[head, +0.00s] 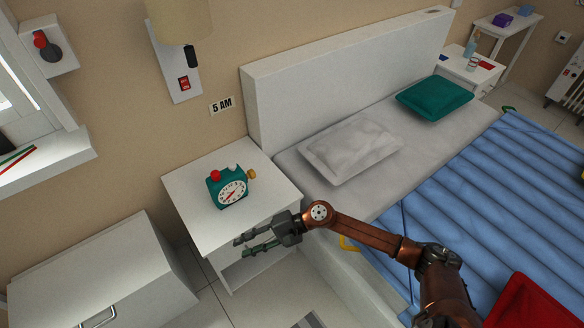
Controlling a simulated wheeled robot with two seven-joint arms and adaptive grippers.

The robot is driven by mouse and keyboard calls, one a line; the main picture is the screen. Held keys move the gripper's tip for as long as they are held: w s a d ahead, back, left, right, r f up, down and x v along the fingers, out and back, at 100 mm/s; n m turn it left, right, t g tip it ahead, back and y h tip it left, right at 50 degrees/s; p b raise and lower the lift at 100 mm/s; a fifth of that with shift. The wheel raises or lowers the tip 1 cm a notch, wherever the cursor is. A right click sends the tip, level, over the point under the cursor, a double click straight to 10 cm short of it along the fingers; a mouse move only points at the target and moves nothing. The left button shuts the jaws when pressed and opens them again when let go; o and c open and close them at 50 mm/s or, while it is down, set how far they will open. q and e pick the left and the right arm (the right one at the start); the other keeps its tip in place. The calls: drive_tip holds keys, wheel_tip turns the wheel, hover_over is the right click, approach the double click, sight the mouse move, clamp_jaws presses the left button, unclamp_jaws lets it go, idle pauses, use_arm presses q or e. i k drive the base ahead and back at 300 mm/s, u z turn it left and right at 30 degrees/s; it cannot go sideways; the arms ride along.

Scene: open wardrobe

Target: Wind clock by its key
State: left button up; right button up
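A teal alarm clock (217,198) with a white face stands on the white nightstand (190,211). A red knob (215,176) sits at its upper left. A small golden-orange part (252,174), which looks like the key, sticks out at its right side. My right gripper (240,246) is in front of the nightstand's front edge, below and to the right of the clock in the picture. Its two fingers point left with a gap between them and nothing held. It is apart from the clock. My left gripper is not in view.
The bed with a white headboard (330,66) and blue cover (480,190) is right of the nightstand. A wall lamp (180,18) hangs above. A white cabinet (100,255) stands at lower left. The nightstand top around the clock is clear.

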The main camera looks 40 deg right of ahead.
sight(251, 175)
drive_tip(key=z, duration=0.55)
drive_tip(key=i, duration=1)
